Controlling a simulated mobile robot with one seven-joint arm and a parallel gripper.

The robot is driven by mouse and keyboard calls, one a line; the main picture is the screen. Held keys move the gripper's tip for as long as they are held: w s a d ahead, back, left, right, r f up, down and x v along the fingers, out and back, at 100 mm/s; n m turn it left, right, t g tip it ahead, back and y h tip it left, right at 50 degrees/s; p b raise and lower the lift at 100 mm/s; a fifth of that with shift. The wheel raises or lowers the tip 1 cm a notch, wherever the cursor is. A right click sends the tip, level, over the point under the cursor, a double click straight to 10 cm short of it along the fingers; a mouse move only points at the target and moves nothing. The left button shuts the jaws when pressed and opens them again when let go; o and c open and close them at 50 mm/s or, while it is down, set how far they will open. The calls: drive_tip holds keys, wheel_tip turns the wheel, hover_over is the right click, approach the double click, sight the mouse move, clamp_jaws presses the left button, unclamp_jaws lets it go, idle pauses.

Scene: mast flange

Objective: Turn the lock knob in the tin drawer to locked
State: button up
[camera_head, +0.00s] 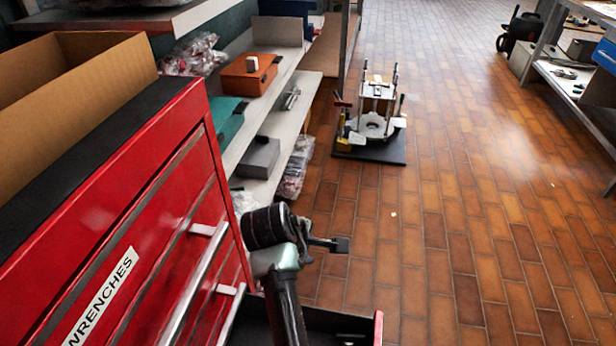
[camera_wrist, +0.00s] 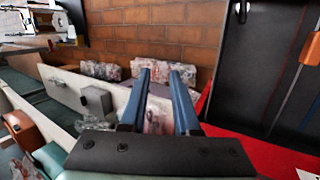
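A red tool chest (camera_head: 165,195) with metal bar handles fills the left of the head view. A drawer (camera_head: 378,330) stands open low on its right side, red-edged and dark inside, partly behind my arm. The wrist view shows a dark-lined space (camera_wrist: 262,60) beside a red edge, with an orange-handled tool (camera_wrist: 312,47) in it. I cannot tell which drawer is the tin drawer. No lock knob can be made out. My gripper (camera_head: 338,244) is above the open drawer; its two blue fingers (camera_wrist: 164,75) are apart with nothing clearly held between them.
A cardboard box (camera_head: 75,95) sits on the chest. Behind it are shelves (camera_head: 285,105) with an orange box (camera_head: 249,75), a grey box (camera_head: 259,157) and plastic-wrapped goods. A fixture on a black base (camera_head: 370,150) stands on the tiled floor. The floor to the right is mostly clear.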

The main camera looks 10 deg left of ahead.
drive_tip(key=w+r+m+t+y, duration=0.1)
drive_tip(key=w+r+m+t, duration=0.1)
drive_tip(key=r, duration=0.5)
drive_tip(key=w+a+r+m+t+y+b, duration=0.1)
drive_tip(key=w+r+m+t, duration=0.1)
drive_tip(key=r, duration=0.5)
drive_tip(key=shift+w+a+r+t, duration=0.15)
drive_tip(key=shift+w+r+t, duration=0.15)
drive_tip(key=shift+w+t, duration=0.5)
drive_tip(key=shift+s, duration=0.15)
drive_tip(key=n+g+h, duration=0.5)
drive_tip(key=n+g, duration=0.2)
drive_tip(key=g, duration=0.4)
approach(337, 335)
drive_tip(key=b+x, duration=0.5)
drive_tip(key=x, duration=0.3)
drive_tip(key=shift+f, duration=0.25)
drive_tip(key=shift+d+f+b, duration=0.35)
drive_tip(key=shift+f+b, duration=0.05)
